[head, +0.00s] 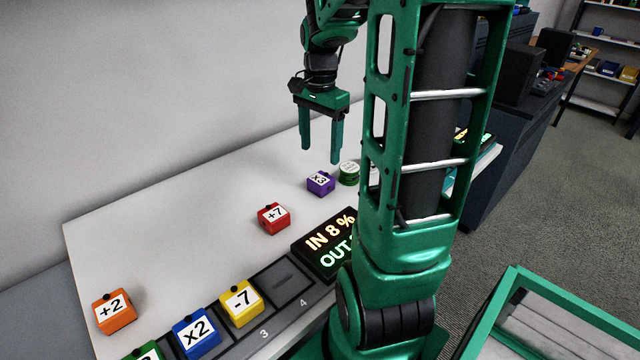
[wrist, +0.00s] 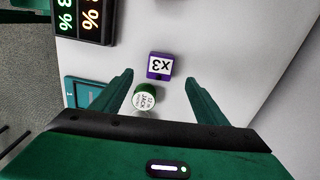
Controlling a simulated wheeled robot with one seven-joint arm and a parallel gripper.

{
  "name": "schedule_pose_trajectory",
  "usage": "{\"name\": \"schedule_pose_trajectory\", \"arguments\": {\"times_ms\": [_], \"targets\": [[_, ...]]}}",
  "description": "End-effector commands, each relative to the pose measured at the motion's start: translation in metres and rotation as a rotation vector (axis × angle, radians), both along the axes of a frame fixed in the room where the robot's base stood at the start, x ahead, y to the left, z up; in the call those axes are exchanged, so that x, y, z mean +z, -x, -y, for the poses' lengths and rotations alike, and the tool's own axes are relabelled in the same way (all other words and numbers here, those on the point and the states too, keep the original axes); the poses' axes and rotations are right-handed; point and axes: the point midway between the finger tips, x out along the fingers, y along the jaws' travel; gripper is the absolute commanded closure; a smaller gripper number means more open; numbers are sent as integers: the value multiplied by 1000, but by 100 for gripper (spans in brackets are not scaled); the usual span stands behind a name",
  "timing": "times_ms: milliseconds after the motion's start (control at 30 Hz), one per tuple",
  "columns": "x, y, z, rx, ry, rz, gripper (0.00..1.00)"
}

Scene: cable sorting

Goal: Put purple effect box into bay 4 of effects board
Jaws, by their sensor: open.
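The purple effect box (head: 320,183), labelled x3, sits on the white table beside a green round jack. In the wrist view the purple box (wrist: 160,66) lies ahead of and between the fingers, apart from both. My gripper (head: 320,155) is open and empty above the table, close over the purple box; its fingers also show in the wrist view (wrist: 157,82). The effects board (head: 255,338) lies at the table's front with numbered bays. The bay marked 4 (head: 284,283) looks empty. A yellow -7 box (head: 241,303) stands in the bay marked 3, and a blue x2 box (head: 196,333) is left of it.
The green jack (wrist: 145,97) stands close to the purple box. A red +7 box (head: 274,218) and an orange +2 box (head: 114,311) sit on the table. A lit display (head: 328,243) stands right of the board. My arm hides part of the table's right side.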

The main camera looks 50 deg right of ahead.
Motion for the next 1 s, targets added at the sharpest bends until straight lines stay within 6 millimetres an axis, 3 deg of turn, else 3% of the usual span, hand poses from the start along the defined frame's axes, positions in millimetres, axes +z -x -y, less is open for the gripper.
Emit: {"name": "schedule_pose_trajectory", "arguments": {"times_ms": [333,567,1000], "targets": [[-44,-2,4,-26,-5,-2,33],[-59,-2,5,-25,-3,1,33],[-107,-1,8,-25,-3,0,33]]}}
